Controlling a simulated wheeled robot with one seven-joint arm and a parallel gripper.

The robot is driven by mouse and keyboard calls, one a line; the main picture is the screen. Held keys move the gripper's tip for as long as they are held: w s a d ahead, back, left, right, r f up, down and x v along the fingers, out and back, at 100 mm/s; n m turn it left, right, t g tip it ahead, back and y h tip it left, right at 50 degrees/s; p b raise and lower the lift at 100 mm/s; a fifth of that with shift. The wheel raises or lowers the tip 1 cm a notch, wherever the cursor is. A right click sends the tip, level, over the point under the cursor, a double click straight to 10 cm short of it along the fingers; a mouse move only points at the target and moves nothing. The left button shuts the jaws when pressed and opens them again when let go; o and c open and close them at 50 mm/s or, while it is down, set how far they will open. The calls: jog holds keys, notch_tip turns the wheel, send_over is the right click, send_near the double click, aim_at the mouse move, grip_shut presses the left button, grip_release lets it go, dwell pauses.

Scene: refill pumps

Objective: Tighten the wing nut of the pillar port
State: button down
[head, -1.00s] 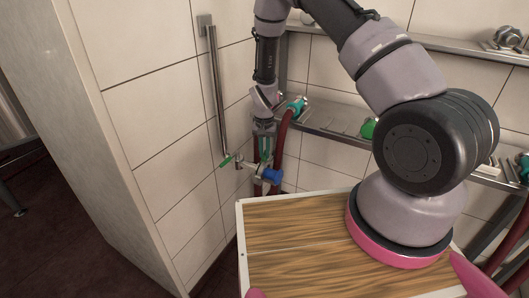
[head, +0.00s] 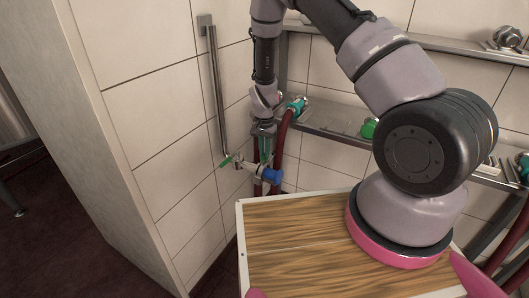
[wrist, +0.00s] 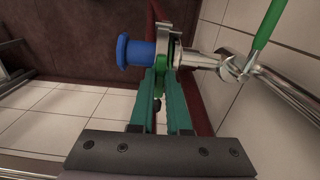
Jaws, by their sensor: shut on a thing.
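The pillar port is a metal pipe stub with a clamp ring (wrist: 172,35) and a blue cap (head: 272,176) on its end. The blue cap also shows in the wrist view (wrist: 136,52), left of the clamp. A valve with a green lever (head: 226,160) sits on the wall side of the port. My gripper (wrist: 161,76) points at the clamp from above in the head view, its teal fingers shut at the clamp's edge. In the head view the gripper (head: 265,158) is small.
A vertical metal pipe (head: 216,90) runs down the tiled wall to the valve. Red hoses (head: 281,135) hang just behind and right of my gripper. A metal shelf (head: 335,130) with green-capped fittings is at right. A wooden-topped board (head: 300,240) is in front.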

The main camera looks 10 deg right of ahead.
jog(key=c, duration=0.9)
grip_release()
notch_tip(320, 180, up, 11)
jog(key=shift+f, duration=0.1)
jog(key=s+d+r+n+t+y, duration=0.1)
jog(key=s+d+r+t, duration=0.15)
jog(key=r, duration=1.15)
jog(key=s+d+r+t+y, duration=0.15)
jog(key=s+d+r, duration=0.25)
jog(key=r, duration=0.9)
jog(key=s+d+r+t, duration=0.1)
jog(key=s+d+r, duration=0.1)
jog(key=s+r, duration=0.2)
jog(key=s+d+r+n+t, duration=0.1)
jog(key=s+r, duration=0.3)
jog(key=s, duration=0.4)
jog(key=s+d+r+n+t, duration=0.1)
jog(key=s+d+r, duration=0.2)
jog(key=s, duration=0.3)
jog(key=shift+v, duration=0.9)
